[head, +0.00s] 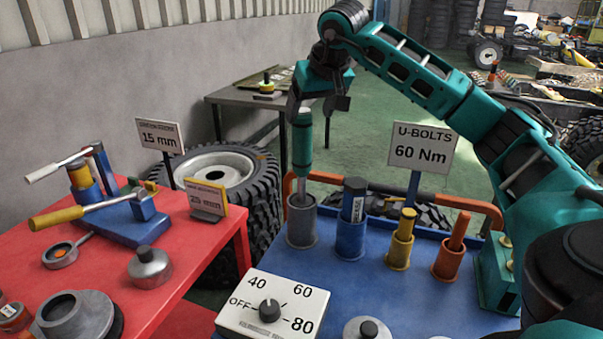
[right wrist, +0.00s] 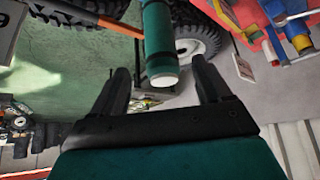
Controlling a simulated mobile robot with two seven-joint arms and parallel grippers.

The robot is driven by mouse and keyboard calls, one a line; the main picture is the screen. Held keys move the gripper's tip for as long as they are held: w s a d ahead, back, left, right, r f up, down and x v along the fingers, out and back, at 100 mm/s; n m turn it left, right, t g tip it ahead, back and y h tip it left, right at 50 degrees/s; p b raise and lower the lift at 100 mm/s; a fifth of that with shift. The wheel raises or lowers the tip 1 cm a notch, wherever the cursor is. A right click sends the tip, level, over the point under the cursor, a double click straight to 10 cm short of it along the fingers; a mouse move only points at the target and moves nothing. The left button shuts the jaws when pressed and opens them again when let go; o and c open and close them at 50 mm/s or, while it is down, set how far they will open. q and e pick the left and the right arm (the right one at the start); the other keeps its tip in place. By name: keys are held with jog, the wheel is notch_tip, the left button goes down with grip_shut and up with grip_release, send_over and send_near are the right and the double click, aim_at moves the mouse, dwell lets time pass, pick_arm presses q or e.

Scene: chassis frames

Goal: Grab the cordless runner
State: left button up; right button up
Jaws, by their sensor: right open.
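The cordless runner (head: 303,146) is a teal upright cylinder standing in a grey cup (head: 302,226) on the blue table. My right gripper (head: 309,112) is open at the runner's upper end, its dark fingers pointing down. In the right wrist view the runner (right wrist: 158,38) shows its pale end between the two open fingers (right wrist: 162,72), with a gap on each side. I cannot tell how deep it sits between them. The runner's lower end is hidden in the cup. My left gripper is not in view.
Beside the grey cup stand a blue holder (head: 351,238), a yellow holder (head: 399,252) and an orange holder (head: 448,262) with tools. A U-BOLTS 60 Nm sign (head: 422,147) stands behind. A dial box (head: 272,305) is in front. A red table (head: 190,270) is at left.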

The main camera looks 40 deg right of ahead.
aim_at(302, 127)
jog(key=x, duration=0.7)
jog(key=shift+w, duration=0.25)
jog(key=shift+c, duration=0.3)
grip_shut()
dwell(0.4)
jog(key=shift+r, duration=0.15)
